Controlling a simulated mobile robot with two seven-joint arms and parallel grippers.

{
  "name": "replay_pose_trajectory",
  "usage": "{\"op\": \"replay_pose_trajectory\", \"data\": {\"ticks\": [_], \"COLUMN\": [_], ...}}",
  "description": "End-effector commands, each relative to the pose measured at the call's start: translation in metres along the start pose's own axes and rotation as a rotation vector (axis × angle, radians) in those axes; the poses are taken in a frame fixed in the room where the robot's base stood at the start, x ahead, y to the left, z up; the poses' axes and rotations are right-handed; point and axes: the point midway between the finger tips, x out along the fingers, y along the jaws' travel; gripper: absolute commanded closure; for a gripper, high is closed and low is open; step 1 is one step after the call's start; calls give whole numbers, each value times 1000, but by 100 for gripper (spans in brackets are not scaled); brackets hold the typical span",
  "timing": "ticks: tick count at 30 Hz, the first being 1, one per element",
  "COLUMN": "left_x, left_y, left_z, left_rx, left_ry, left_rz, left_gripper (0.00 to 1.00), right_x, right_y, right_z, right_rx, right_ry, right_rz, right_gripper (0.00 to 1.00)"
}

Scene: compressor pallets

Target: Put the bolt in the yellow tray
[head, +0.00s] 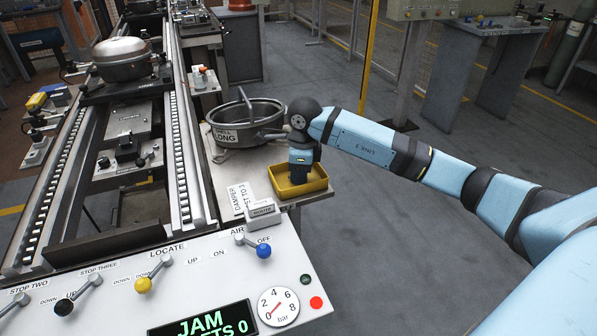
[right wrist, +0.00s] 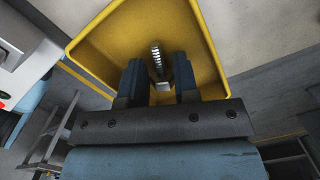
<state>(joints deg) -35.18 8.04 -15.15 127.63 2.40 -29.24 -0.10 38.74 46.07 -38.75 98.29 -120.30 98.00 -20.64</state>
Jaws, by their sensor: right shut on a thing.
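The yellow tray (head: 314,188) sits on the small grey shelf right of the conveyor in the head view. My right gripper (head: 298,180) points down over the tray's left part. In the right wrist view its two dark fingers (right wrist: 160,82) are shut on the bolt (right wrist: 156,58), whose threaded shank shows beyond the fingertips. The yellow tray also fills much of the right wrist view (right wrist: 207,68), behind the bolt. I cannot tell whether the bolt touches the tray floor. In the head view the bolt is hidden by the gripper. My left gripper is not in view.
A round grey pot labelled LONG (head: 246,122) stands just behind and left of the tray. A small block (head: 262,212) and a white label card (head: 238,196) lie in front of it. The control panel with levers (head: 215,280) is nearest. Open floor lies to the right.

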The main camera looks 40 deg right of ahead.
Motion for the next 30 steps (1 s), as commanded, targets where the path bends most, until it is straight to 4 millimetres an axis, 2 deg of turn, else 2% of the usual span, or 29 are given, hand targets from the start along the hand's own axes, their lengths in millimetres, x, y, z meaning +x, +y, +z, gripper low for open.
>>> {"op": "replay_pose_trajectory", "data": {"ticks": [2,3,5,6,13,17,30], "left_x": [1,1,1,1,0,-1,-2], "left_y": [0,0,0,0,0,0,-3], "left_z": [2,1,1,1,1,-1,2], "left_rx": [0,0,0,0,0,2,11], "left_ry": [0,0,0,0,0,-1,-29], "left_rz": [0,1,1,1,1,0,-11], "left_gripper": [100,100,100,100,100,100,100], "right_x": [4,2,2,2,2,-7,-95], "right_y": [0,0,0,0,0,0,-1], "right_z": [0,0,0,0,0,0,0], "right_rx": [0,0,0,0,0,0,1], "right_ry": [1,0,0,0,0,-1,-1], "right_rz": [0,0,0,0,0,-1,-3], "right_gripper": [95,62,49,46,46,46,46]}}
